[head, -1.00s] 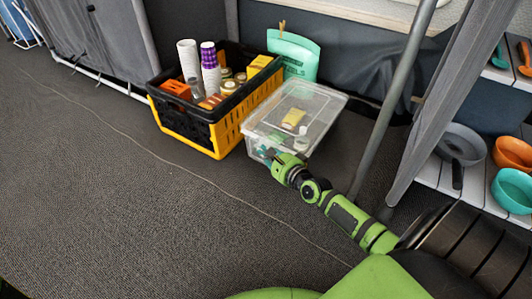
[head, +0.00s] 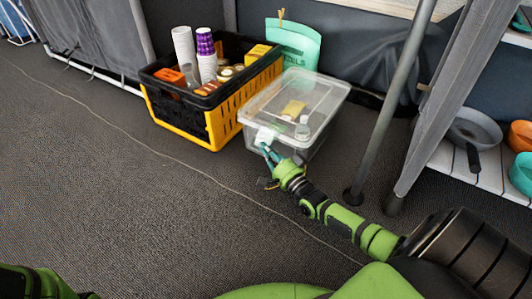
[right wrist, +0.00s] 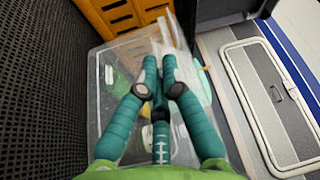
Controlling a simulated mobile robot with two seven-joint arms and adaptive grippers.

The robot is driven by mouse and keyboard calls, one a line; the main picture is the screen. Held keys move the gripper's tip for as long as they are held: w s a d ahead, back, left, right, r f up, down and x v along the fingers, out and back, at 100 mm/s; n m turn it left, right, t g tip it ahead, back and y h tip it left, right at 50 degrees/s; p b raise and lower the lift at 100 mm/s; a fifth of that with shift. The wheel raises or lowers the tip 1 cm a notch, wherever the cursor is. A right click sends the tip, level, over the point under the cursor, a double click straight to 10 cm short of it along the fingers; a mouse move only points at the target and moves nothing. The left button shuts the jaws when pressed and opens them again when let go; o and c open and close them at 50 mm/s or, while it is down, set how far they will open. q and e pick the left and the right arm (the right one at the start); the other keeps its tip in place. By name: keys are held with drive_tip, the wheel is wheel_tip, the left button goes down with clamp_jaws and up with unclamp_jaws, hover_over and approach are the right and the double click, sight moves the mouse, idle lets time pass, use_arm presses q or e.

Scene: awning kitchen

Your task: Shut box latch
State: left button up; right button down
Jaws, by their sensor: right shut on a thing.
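A clear plastic box (head: 256,106) with a clear lid (head: 318,88) stands on the floor in the head view. A pale latch (head: 265,136) shows on its near side, towards the left end. My right gripper (head: 267,151) reaches this side from the lower right, its teal fingers shut at the latch. In the right wrist view the fingers (right wrist: 159,68) are close together in front of the clear box (right wrist: 108,75); what lies between the tips is hard to make out. My left gripper is not in view; only a green part of my left arm shows at the lower left.
A black and yellow crate (head: 222,122) with cups and packages stands close to the box's left. A mint bag (head: 292,45) stands behind. A grey pole (head: 385,110) and a shelf with pans (head: 472,135) are to the right. The floor in front is clear.

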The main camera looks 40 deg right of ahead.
drive_tip(key=n+y, duration=0.1)
drive_tip(key=n, duration=0.1)
drive_tip(key=d+f+n+t+y, duration=0.1)
drive_tip(key=n, duration=0.2)
drive_tip(key=w+d+n+t+y, duration=0.1)
drive_tip(key=n, duration=0.1)
drive_tip(key=shift+d+f+n, duration=0.1)
drive_tip(key=shift+f+n, duration=0.3)
drive_tip(key=c, duration=1.5)
unclamp_jaws()
drive_tip(key=shift+d, duration=0.1)
